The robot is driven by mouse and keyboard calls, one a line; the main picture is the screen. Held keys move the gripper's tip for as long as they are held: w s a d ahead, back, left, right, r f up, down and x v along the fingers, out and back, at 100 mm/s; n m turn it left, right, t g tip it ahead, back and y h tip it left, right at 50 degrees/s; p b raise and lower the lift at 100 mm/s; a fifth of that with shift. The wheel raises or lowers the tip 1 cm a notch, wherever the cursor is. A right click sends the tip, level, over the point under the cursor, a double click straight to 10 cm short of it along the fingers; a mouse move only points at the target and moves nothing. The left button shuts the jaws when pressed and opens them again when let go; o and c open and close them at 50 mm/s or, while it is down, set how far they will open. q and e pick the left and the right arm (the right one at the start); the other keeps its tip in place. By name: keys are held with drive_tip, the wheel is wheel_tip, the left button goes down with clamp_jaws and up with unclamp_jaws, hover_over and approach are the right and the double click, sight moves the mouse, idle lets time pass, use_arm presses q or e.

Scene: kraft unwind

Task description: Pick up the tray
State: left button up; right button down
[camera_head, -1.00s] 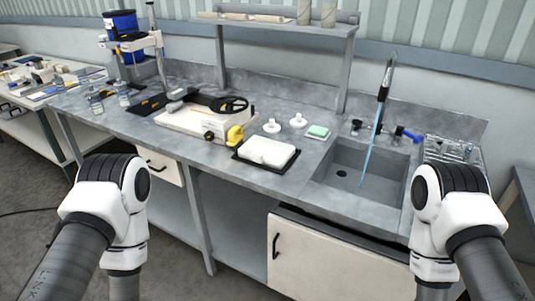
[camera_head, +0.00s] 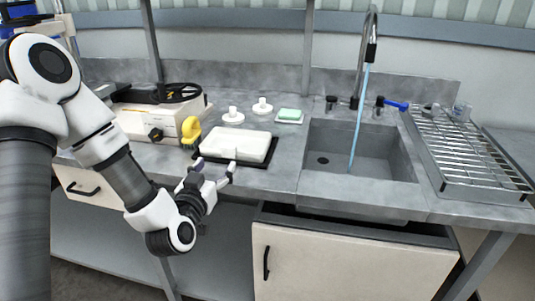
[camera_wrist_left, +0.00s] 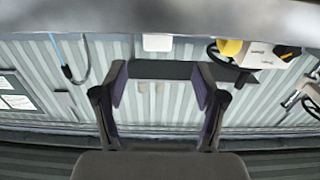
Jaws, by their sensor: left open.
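The white tray (camera_head: 240,144) lies flat on a black mat (camera_head: 268,157) near the front edge of the grey counter. My left gripper (camera_head: 211,172) is at the counter's front edge, just in front of the tray's near left part, apart from it as far as I can tell. Its fingers are spread with nothing between them. In the left wrist view the open jaws of the left gripper (camera_wrist_left: 160,88) show empty, with a small white piece, likely the tray (camera_wrist_left: 157,42), beyond them. My right gripper is not in view.
A yellow tape-like object (camera_head: 191,130) and a machine with a black handwheel (camera_head: 178,93) stand left of the tray. Two white knobbed pieces and a green sponge (camera_head: 290,114) lie behind it. The sink (camera_head: 358,150) and a wire rack (camera_head: 470,150) are to the right.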

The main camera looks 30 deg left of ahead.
sight(227, 149)
use_arm(q)
drive_tip(key=x, duration=0.3)
drive_tip(key=p+x, duration=0.1)
drive_tip(key=x, duration=0.3)
drive_tip(key=shift+w+d+r, duration=0.15)
drive_tip(key=shift+w+r, duration=0.05)
drive_tip(key=shift+s, duration=0.1)
clamp_jaws()
